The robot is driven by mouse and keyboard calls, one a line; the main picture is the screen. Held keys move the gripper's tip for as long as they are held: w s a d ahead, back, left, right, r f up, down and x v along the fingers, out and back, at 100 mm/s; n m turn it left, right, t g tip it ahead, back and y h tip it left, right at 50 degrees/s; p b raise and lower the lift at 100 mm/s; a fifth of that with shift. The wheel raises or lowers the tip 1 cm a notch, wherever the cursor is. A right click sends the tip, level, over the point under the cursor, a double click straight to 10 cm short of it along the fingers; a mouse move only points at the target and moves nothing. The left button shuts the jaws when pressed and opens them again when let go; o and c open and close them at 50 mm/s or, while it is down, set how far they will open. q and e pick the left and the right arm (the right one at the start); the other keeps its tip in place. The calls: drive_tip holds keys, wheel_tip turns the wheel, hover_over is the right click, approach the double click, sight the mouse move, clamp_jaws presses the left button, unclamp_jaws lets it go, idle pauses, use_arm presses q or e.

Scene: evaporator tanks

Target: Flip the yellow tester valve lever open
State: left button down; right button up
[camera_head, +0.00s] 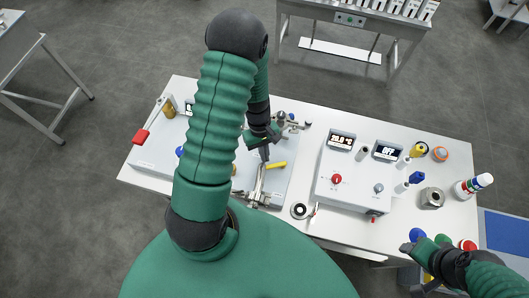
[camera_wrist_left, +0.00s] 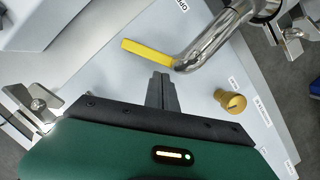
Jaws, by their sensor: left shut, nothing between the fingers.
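The yellow tester valve lever (camera_head: 277,164) lies beside a shiny metal pipe on the left unit of the white table. In the left wrist view the lever (camera_wrist_left: 147,52) is a flat yellow bar, its right end against the bent steel pipe (camera_wrist_left: 205,45). My left gripper (camera_head: 265,153) reaches down just left of the lever. In the left wrist view its fingers (camera_wrist_left: 162,82) are together, empty, with the tips just below the lever; whether they touch it I cannot tell. My right gripper (camera_head: 412,266) is at the lower right, far from the lever; its fingers are unclear.
A brass knob (camera_wrist_left: 231,101) and a metal wing clamp (camera_wrist_left: 38,104) flank my left fingers. A control box (camera_head: 350,175) with displays stands right of the lever. A red-handled lever (camera_head: 141,136) is at the left. Bottles (camera_head: 472,186) stand at the right edge.

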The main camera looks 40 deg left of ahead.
use_arm(q)
drive_tip(key=shift+d+r, duration=0.2)
drive_tip(key=shift+d, duration=0.55)
drive_tip(key=shift+a+r, duration=0.15)
drive_tip(key=p+v, duration=0.8)
drive_tip(key=v, duration=0.1)
drive_tip(key=shift+w+d+r, duration=0.2)
drive_tip(key=shift+w+r, duration=0.05)
drive_tip(key=shift+r, duration=0.05)
use_arm(e)
drive_tip(key=w+v, duration=0.1)
drive_tip(key=v, duration=0.6)
drive_tip(key=shift+w+d+r, duration=0.45)
drive_tip(key=shift+w+r, duration=0.1)
drive_tip(key=shift+r, duration=0.05)
use_arm(q)
drive_tip(key=w+a+g+h+b, duration=0.1)
drive_tip(key=a+b, duration=0.4)
drive_tip(key=b, duration=1.3)
drive_tip(key=shift+w+a+f+m, duration=0.3)
drive_tip(key=shift+w+f, duration=0.1)
drive_tip(key=shift+w, duration=0.3)
use_arm(e)
drive_tip(key=s+x, duration=0.2)
drive_tip(key=x, duration=0.7)
drive_tip(key=s+f+x, duration=0.1)
drive_tip(key=s+x, duration=0.1)
drive_tip(key=x, duration=0.7)
drive_tip(key=shift+a, duration=0.2)
